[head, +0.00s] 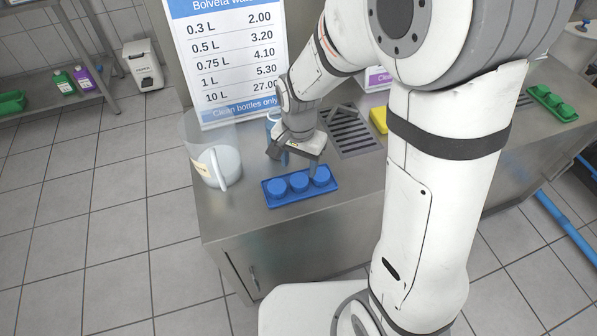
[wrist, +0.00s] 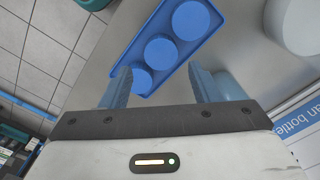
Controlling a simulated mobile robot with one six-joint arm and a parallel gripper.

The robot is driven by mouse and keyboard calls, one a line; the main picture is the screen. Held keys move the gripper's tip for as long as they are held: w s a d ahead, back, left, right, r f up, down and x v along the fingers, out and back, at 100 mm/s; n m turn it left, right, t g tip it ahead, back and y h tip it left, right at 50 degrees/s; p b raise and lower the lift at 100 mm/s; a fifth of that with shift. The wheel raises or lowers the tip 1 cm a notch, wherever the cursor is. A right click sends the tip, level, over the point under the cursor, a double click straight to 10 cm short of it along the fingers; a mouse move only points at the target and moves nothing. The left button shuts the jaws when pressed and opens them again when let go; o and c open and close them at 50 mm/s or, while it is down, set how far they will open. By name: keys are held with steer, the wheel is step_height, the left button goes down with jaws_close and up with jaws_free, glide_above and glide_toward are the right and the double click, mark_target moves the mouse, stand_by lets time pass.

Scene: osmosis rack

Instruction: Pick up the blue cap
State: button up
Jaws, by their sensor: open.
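Three round blue caps sit in a row in a blue tray (head: 304,197) on the steel counter: a left cap (head: 276,187), a middle cap (head: 299,181) and a right cap (head: 320,175). My gripper (head: 299,163) is open and empty, above and just behind the tray's right half. In the wrist view the tray (wrist: 130,62) runs up from between my spread fingers (wrist: 165,86). The nearest cap (wrist: 141,78) lies close to the left finger. The middle cap (wrist: 160,52) and far cap (wrist: 191,19) lie beyond the fingertips.
A drain grate (head: 352,132) and a yellow block (head: 379,119) lie further right. A green tray (head: 553,103) is at the far right. The counter's front strip is clear.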

mark_target(299, 180)
steer(key=f, duration=0.7)
steer(key=shift+w+f, duration=0.1)
steer(key=shift+w, duration=0.15)
steer(key=shift+c, duration=0.5)
steer(key=c, duration=0.6)
